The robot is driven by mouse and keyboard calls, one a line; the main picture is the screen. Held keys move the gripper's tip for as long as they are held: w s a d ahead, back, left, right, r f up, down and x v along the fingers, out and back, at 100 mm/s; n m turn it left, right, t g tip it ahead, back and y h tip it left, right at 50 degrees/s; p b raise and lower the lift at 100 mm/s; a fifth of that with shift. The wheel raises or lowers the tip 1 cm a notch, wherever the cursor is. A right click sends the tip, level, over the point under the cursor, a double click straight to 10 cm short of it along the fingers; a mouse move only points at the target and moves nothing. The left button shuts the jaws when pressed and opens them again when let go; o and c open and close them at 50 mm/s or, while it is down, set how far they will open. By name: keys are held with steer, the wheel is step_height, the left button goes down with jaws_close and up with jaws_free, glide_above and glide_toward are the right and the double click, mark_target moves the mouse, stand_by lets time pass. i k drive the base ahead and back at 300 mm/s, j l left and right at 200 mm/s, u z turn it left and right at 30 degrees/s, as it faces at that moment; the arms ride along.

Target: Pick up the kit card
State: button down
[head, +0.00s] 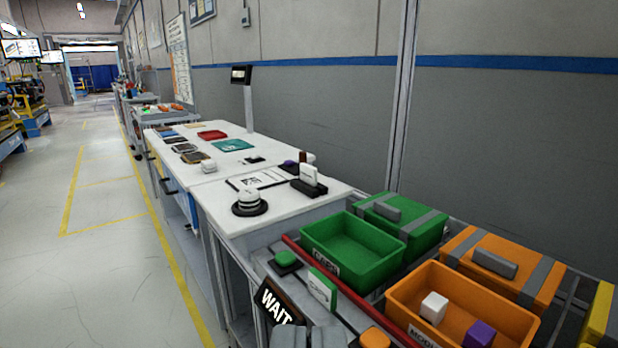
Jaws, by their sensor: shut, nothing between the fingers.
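My gripper (308,337) shows only as two grey finger tops at the bottom edge, shut and empty. A white card with a green edge (322,287) stands upright just beyond it, before the green bin. A white card (309,174) also stands upright in a black holder (309,188) on the white bench, farther off. I cannot tell which of the two is the kit card. My gripper is apart from both. The lower part of the gripper is out of frame.
The open green bin (313,236) and orange bin (400,298) stand at right, with lidded boxes behind. A WAIT sign (277,303) and green button (286,259) are close to the gripper. A clipboard (240,183) and white dome (248,197) lie on the bench (222,216). Floor at left is clear.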

mark_target(308, 174)
steer(key=i+j+z, duration=0.25)
steer(key=i+j, duration=1.2)
